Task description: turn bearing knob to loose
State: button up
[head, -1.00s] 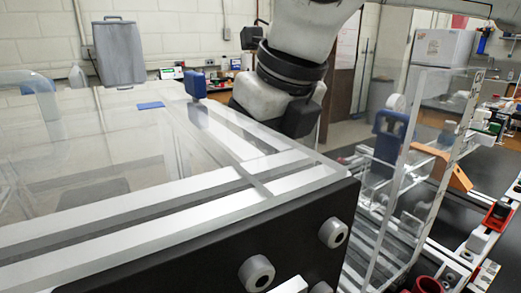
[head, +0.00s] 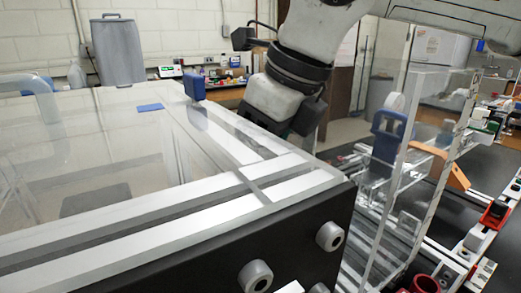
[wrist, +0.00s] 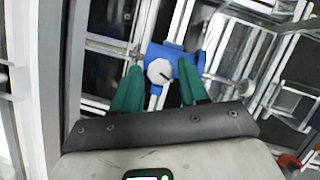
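In the wrist view, a blue bearing block (wrist: 182,54) with a round white knob (wrist: 159,72) lies straight ahead of my gripper (wrist: 161,78). A dark pointer line on the knob slants toward the lower right. The two green fingers are apart, one left of the knob and one to its right, with nothing visibly gripped. The right finger overlaps the block's edge in the picture; I cannot tell if it touches.
A clear-topped extrusion frame (head: 215,190) fills the near left, with a blue block (head: 194,86) on its far edge. Clear upright panels and another blue block (head: 390,134) stand at the right. Metal rails surround the bearing in the wrist view.

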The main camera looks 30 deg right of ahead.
jog(key=shift+o, duration=0.8)
jog(key=v, duration=1)
jog(key=shift+r+p, duration=0.3)
jog(key=shift+p, duration=0.1)
jog(key=shift+d+r, duration=0.1)
jog(key=shift+d, duration=0.1)
